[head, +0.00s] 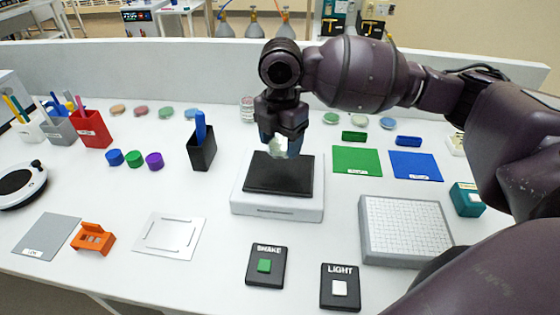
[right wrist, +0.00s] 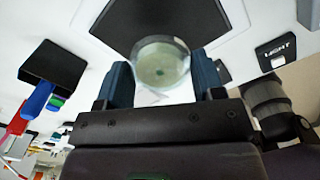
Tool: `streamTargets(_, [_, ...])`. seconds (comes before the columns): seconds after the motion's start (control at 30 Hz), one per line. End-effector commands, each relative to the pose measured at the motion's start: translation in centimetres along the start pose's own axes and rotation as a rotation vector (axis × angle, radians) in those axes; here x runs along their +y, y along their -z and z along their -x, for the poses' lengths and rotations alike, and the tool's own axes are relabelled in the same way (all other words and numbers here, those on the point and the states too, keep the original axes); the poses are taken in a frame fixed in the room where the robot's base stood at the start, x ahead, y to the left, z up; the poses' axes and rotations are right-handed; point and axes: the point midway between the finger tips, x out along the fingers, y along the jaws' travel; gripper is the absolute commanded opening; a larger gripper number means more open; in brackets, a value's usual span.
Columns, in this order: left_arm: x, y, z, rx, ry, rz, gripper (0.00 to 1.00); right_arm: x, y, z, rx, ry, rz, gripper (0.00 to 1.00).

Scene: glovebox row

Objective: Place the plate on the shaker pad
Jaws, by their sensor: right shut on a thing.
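The plate, a clear round dish with pale green contents and a darker green spot, shows in the right wrist view (right wrist: 162,65) and in the head view (head: 277,148). My right gripper (head: 280,150) is shut on it; its two blue-grey fingers (right wrist: 164,82) grip the dish's sides. The shaker pad (head: 279,177) is a black rectangle on a white base (head: 276,208). In the head view the gripper and plate are over the pad's back part; I cannot tell whether the plate touches the pad. My left gripper is out of view.
Black SHAKE (head: 267,266) and LIGHT (head: 340,287) button boxes stand in front. A black holder (head: 202,152) stands left of the shaker. Green (head: 357,160) and blue (head: 415,165) mats and a white gridded block (head: 405,231) lie to the right. Several dishes line the back.

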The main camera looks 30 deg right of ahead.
Motion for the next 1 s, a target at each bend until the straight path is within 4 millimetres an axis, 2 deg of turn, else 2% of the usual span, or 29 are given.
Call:
streamTargets(0.17, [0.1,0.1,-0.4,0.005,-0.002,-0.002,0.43,0.0,0.0,-1.2,0.0,0.001,-0.001,0.39])
streamTargets(0.4, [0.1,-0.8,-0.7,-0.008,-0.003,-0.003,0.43,0.0,0.0,-5.0,0.002,0.004,0.0,0.39])
streamTargets(0.47, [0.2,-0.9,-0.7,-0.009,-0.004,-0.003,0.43,0.0,0.0,-5.6,0.001,0.002,0.0,0.39])
streamTargets(0.9, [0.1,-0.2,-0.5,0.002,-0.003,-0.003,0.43,0.0,0.0,-6.0,0.0,-0.001,0.0,0.39])
streamTargets(0.93, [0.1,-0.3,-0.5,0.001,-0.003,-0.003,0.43,0.0,0.0,-6.0,-0.001,-0.001,0.0,0.67])
streamTargets(1.0, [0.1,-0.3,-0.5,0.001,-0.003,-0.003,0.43,0.0,0.0,-6.0,-0.001,-0.001,0.0,0.77])
